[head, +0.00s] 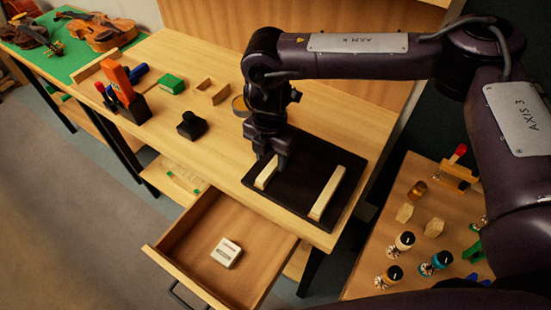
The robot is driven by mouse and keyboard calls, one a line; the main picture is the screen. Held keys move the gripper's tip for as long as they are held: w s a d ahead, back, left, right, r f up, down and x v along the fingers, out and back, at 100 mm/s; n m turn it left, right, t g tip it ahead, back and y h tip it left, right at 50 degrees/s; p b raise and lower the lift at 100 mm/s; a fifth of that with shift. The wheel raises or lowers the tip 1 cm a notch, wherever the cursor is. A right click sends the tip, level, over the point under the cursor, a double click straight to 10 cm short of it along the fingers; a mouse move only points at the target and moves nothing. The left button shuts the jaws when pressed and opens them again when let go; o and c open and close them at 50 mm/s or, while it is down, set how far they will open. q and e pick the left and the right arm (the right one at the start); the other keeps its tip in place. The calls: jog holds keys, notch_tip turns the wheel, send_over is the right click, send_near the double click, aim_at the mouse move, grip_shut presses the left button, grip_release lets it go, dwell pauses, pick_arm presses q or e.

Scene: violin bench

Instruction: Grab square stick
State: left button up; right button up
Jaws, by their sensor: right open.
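Two pale square sticks lie on a dark tray (296,190) at the front right of the bench. The left stick (265,174) is partly hidden by my gripper. The right stick (327,193) lies fully in view, apart from the gripper. My right gripper (272,163) points down over the left stick, with its fingers open near it. I cannot tell whether the fingers touch the stick. My left gripper is not in view.
An open drawer (184,268) with a small white box (226,252) juts out below the bench front. A black object (191,125), a green box (171,84) and wooden blocks stand left. Violins (101,31) lie far left. A side table (364,262) holds several small bottles.

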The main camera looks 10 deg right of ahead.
aim_at(271, 166)
jog(key=f, duration=0.2)
jog(key=shift+w+d+f+p, duration=0.1)
jog(key=shift+w+f+p, duration=0.2)
jog(key=shift+f, duration=0.45)
jog(key=shift+c, duration=0.2)
jog(key=c, duration=0.9)
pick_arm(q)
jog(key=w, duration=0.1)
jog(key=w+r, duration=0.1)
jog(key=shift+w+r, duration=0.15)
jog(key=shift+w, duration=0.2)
pick_arm(e)
grip_shut()
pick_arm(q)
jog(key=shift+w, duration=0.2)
pick_arm(e)
jog(key=shift+r, duration=0.1)
